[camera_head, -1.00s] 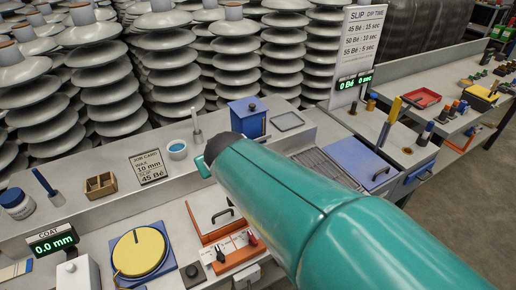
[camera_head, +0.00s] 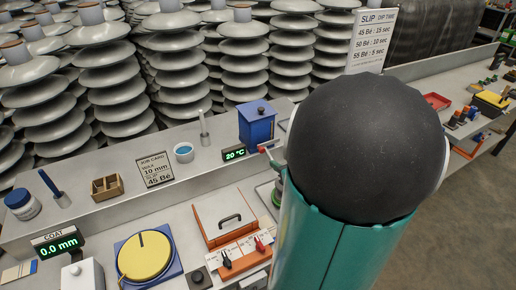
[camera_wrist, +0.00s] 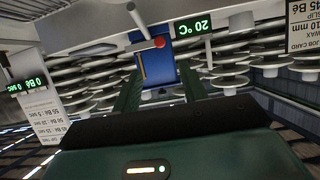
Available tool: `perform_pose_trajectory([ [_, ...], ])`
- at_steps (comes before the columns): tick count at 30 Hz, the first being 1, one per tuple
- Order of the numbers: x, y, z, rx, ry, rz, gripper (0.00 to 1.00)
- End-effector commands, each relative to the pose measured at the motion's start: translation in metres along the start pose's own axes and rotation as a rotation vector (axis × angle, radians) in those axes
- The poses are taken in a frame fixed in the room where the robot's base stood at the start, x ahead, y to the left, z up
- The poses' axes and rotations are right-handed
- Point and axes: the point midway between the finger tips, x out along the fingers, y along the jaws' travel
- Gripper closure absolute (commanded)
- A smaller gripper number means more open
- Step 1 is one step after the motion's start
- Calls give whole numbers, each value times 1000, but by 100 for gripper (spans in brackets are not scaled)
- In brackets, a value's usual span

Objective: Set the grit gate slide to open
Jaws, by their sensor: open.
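In the head view a blue lidded box (camera_head: 257,124) stands on the back ledge, with a small red knob (camera_head: 262,150) on a rod at its base. The wrist view shows the blue box (camera_wrist: 158,66) and the red-knobbed lever (camera_wrist: 160,42) ahead of the fingers. No label shows whether this is the grit gate slide. In the head view my arm hides the gripper.
A yellow disc (camera_head: 143,256) sits on the front bench. Insulator stacks (camera_head: 180,75) stand behind. My arm covers the bench to the right.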

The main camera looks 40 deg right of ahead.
Motion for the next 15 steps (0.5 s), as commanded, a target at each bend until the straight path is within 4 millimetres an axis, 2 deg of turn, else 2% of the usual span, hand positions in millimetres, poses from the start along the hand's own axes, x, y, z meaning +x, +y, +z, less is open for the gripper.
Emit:
perform_pose_trajectory([
  [15,99,-2,0,1,-2,-2,57],
])
